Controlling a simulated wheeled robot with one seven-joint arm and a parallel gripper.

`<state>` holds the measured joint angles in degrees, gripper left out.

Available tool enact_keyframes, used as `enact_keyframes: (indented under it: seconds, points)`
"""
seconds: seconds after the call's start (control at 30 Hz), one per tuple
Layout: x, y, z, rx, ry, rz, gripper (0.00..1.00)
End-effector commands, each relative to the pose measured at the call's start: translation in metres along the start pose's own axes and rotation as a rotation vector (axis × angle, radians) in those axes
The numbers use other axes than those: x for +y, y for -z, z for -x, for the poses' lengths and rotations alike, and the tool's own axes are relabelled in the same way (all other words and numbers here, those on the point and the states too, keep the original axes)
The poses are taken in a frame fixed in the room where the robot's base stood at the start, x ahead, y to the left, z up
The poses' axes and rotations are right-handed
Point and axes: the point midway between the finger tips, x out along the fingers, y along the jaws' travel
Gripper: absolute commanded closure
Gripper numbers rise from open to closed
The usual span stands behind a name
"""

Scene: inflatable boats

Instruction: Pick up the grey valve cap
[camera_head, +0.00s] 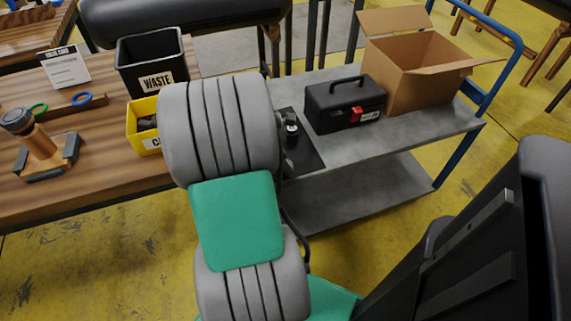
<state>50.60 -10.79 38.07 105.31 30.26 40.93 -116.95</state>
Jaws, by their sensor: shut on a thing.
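My arm, in grey ribbed sleeves and green pads, fills the middle of the view and hides most of my gripper (290,127). A small dark part of it shows at the arm's right edge, over the black mat (309,157) on the grey trolley. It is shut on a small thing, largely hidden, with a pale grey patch. I cannot tell clearly whether this is the grey valve cap, or whether it touches the mat. An orange-brown valve stand (39,143) with a dark grey top (16,119) is on the wooden table at left.
A black waste bin (135,80) and a yellow bin (134,128) with dark contents stand left of my arm. A black toolbox (322,116) and an open cardboard box (405,85) stand on the trolley (425,124) to the right.

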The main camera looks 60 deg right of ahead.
Motion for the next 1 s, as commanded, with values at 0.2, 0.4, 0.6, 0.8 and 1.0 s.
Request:
enact_keyframes:
  seconds: [0.2, 0.4, 0.6, 0.8, 1.0]
  points:
    - [0.0, 0.0, 0.0, 0.0, 0.0, 0.0, 0.93]
    - [0.0, 0.0, 0.0, 0.0, 0.0, 0.0, 1.0]
    - [0.001, -0.004, 0.01, 0.0, -0.002, 0.0, 1.0]
    - [0.001, -0.022, 0.055, 0.0, -0.005, -0.001, 1.0]
    - [0.001, -0.036, 0.088, -0.001, -0.002, 0.0, 1.0]
